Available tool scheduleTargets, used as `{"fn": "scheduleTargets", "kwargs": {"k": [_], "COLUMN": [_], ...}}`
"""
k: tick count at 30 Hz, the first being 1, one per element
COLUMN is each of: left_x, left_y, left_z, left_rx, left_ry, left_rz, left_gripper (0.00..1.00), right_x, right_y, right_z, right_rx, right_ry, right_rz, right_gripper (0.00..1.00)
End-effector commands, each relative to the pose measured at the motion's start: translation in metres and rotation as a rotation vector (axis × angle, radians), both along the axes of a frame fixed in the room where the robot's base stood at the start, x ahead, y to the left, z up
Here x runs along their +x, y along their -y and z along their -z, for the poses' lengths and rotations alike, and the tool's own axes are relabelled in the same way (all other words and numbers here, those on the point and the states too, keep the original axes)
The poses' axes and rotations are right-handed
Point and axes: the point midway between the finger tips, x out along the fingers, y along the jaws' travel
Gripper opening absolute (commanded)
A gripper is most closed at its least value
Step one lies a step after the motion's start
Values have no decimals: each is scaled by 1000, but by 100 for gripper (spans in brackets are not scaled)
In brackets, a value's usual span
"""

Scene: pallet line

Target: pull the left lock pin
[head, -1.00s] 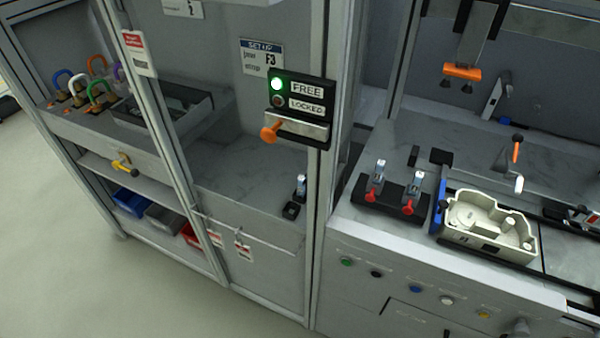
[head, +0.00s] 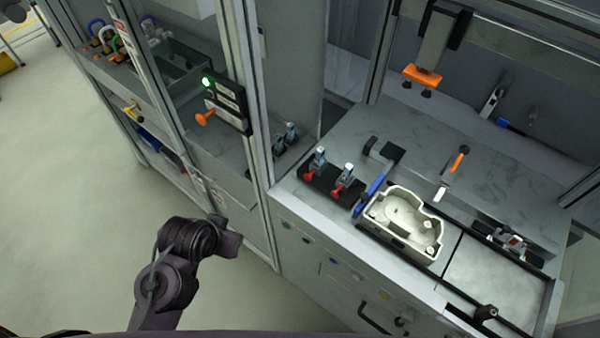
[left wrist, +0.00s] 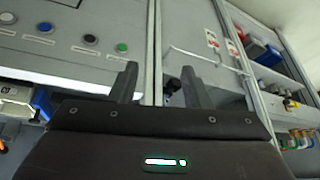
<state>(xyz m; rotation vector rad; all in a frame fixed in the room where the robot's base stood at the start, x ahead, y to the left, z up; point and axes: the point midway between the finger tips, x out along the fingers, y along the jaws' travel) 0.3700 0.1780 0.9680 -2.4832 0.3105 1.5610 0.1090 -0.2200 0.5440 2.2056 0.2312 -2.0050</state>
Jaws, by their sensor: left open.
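My left gripper (left wrist: 158,85) is open and empty, its two dark fingers apart in front of the cabinet fronts. In the head view my left arm comes up at the bottom left, well short of the station; its fingers are not clear there. No part is plainly marked as the left lock pin. An orange knob (head: 205,117) sticks out of the dark panel with a lit green lamp (head: 207,82). Two clamps with red handles (head: 338,186) stand on a black block left of the pale housing (head: 405,222). A black knob (head: 485,312) sits at the front rail.
A grey frame post (head: 247,90) stands between the left cabinet and the worktop (head: 430,140). An orange tool head (head: 422,77) hangs above the worktop. Several buttons show in the left wrist view, including a green one (left wrist: 122,47). The floor at left is clear.

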Motion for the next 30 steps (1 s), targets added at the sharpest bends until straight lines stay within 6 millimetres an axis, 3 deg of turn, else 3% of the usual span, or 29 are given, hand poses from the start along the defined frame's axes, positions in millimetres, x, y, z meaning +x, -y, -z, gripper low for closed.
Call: {"fn": "scheduleTargets", "kwargs": {"k": [1,4,15,21,30], "left_x": [10,27,82,101,119], "left_y": [7,19,77,115,134], "left_z": [-10,-12,-3,1,3], "left_rx": [-7,-14,-71,-123,-144], "left_ry": [48,135,471,674,754], "left_rz": [35,100,322,419,445], "left_gripper": [43,43,43,43,43], "right_x": [1,1,0,-1,-1], "right_y": [-2,-2,13,13,12], "right_z": [-7,-8,-10,-10,-16], "right_rx": [2,3,-16,-16,-16], "right_ry": [2,2,0,-1,-2], "right_rz": [1,1,4,4,2], "right_gripper": [36,36,36,36,36]}}
